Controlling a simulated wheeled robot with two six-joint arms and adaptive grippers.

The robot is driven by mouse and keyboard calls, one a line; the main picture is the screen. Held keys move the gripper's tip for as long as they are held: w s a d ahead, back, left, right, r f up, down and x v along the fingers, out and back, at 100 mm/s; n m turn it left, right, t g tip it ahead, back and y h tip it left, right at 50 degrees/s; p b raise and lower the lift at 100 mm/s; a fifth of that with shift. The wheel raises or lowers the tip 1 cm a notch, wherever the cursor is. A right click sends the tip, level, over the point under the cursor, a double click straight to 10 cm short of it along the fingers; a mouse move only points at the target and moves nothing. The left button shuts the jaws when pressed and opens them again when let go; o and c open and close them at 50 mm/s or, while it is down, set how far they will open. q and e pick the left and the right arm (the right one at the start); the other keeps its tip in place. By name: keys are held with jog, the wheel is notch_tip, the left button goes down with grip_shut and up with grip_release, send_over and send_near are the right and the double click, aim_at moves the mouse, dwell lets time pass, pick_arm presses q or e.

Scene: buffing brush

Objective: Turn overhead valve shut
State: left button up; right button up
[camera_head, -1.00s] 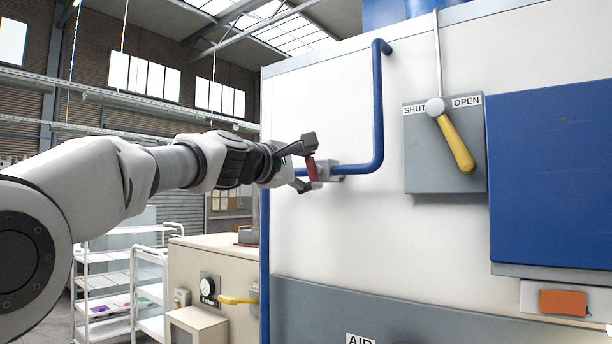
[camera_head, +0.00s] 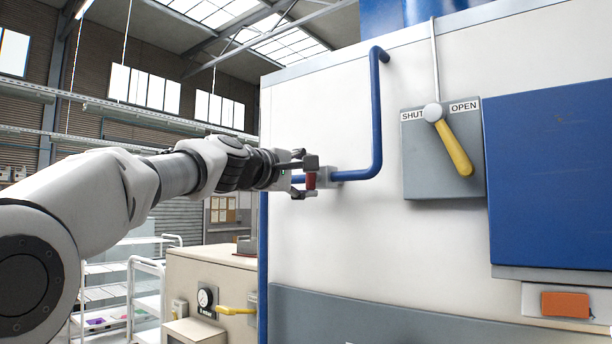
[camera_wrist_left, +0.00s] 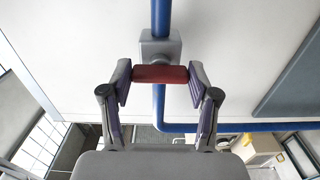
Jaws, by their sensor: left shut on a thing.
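My left gripper (camera_head: 306,180) is shut on a red valve handle (camera_head: 310,180). The handle sits by a grey valve body (camera_head: 325,177) on a blue pipe (camera_head: 377,110) along the white cabinet wall. In the left wrist view the red handle (camera_wrist_left: 160,74) lies between the two fingers, across the line of the pipe (camera_wrist_left: 161,15). A grey plate (camera_head: 425,170) to the right carries SHUT and OPEN labels and a yellow lever (camera_head: 455,148). The lever slopes down to the right from its round hub; no gripper touches it. My right gripper is not in view.
A blue panel (camera_head: 550,180) covers the cabinet's right side, with an orange block (camera_head: 565,304) below it. A beige unit with a gauge (camera_head: 205,297) and a yellow handle (camera_head: 237,310) stands lower left. A white shelf cart (camera_head: 146,300) stands beside it.

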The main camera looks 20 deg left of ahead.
pick_arm(q)
jog(key=o, duration=1)
jog(key=shift+a+r, duration=0.1)
jog(key=shift+r, duration=0.15)
jog(key=shift+o, duration=0.7)
jog(key=shift+w+f, duration=0.25)
jog(key=shift+w, duration=0.05)
jog(key=shift+s, duration=0.2)
